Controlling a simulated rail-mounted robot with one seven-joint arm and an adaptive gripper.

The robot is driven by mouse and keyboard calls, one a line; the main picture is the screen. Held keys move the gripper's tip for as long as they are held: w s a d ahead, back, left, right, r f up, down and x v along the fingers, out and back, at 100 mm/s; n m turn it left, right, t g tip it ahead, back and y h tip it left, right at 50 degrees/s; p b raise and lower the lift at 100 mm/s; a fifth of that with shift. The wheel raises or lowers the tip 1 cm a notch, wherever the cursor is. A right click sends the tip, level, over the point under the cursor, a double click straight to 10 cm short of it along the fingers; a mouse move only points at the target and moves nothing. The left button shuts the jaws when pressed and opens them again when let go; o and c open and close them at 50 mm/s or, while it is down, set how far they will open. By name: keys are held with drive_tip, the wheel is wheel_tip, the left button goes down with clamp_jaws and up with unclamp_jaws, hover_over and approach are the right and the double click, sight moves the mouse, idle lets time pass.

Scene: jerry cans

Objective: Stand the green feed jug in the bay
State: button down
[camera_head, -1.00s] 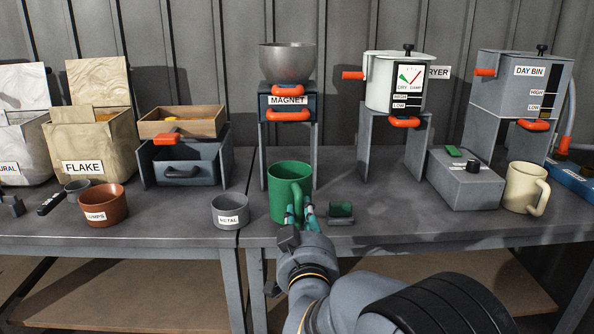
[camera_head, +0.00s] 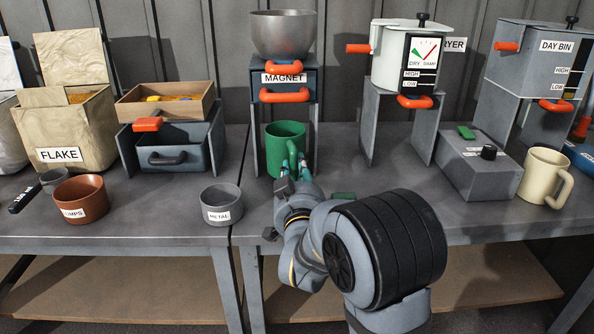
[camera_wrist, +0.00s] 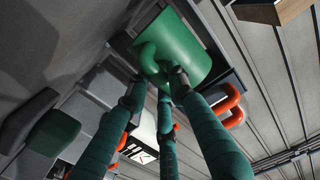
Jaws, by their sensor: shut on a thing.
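The green feed jug (camera_head: 284,140) is upright between the legs of the stand under the MAGNET box (camera_head: 288,82), at the mouth of that bay. Its handle faces me. My gripper (camera_head: 292,170) is shut on the handle from the front. In the wrist view the jug (camera_wrist: 185,50) shows beyond my green fingers (camera_wrist: 160,85), which are at its handle. Whether the jug's base rests on the table or is slightly raised cannot be told. How deep it is in the bay is also unclear.
A steel bowl (camera_head: 284,35) sits on top of the MAGNET box, with orange handles in front. The METAL cup (camera_head: 221,206) stands to the left and a grey control box (camera_head: 480,168) to the right.

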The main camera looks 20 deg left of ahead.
drive_tip(key=x, duration=0.9)
drive_tip(key=shift+w+a+p, duration=0.15)
drive_tip(key=shift+w+p, duration=0.2)
drive_tip(key=shift+f+b, duration=0.35)
drive_tip(key=shift+b, duration=0.05)
drive_tip(key=c, duration=1.4)
unclamp_jaws()
drive_tip(key=shift+r, duration=0.1)
drive_tip(key=shift+c, duration=0.2)
